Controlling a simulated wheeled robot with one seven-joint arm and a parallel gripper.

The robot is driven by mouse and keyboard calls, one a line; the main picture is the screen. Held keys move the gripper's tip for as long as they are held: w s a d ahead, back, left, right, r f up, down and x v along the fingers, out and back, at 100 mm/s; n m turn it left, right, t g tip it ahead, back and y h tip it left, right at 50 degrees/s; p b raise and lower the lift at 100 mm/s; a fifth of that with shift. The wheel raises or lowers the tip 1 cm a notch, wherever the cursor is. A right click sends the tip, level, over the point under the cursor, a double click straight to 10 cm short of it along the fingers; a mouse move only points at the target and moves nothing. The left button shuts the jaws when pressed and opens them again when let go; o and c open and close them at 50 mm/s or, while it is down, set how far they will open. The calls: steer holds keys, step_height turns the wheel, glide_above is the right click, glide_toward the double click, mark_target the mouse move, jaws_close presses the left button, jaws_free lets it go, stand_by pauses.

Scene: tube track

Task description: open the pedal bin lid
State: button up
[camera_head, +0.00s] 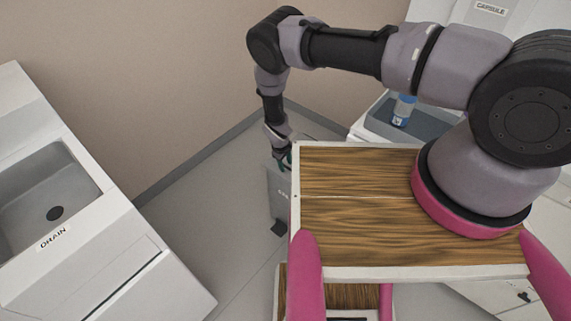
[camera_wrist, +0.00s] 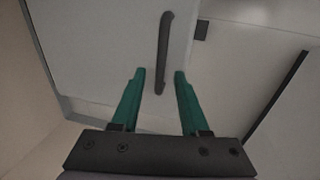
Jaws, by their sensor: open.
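The pedal bin (camera_head: 278,190) is a grey box on the floor, partly hidden behind my wooden-topped base. A dark pedal (camera_head: 279,228) sticks out low at its front. In the wrist view, the bin lid (camera_wrist: 100,45) is a pale panel with a dark bar handle (camera_wrist: 164,40). The pedal also shows there as a small dark block (camera_wrist: 201,30). My gripper (camera_head: 284,160) is over the bin's top. In the wrist view its green fingers (camera_wrist: 160,74) are apart, with the handle's near end between them in the picture. I cannot tell whether they touch it. The lid appears shut.
A white counter with a sink marked DRAIN (camera_head: 52,239) stands at left. A tray (camera_head: 372,118) holding a blue-and-white container (camera_head: 402,110) is behind at right, near a unit marked CAPSULE (camera_head: 490,9). A beige wall (camera_head: 130,70) is behind. Floor (camera_head: 205,215) is clear between counter and bin.

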jaws_close()
stand_by(1.4)
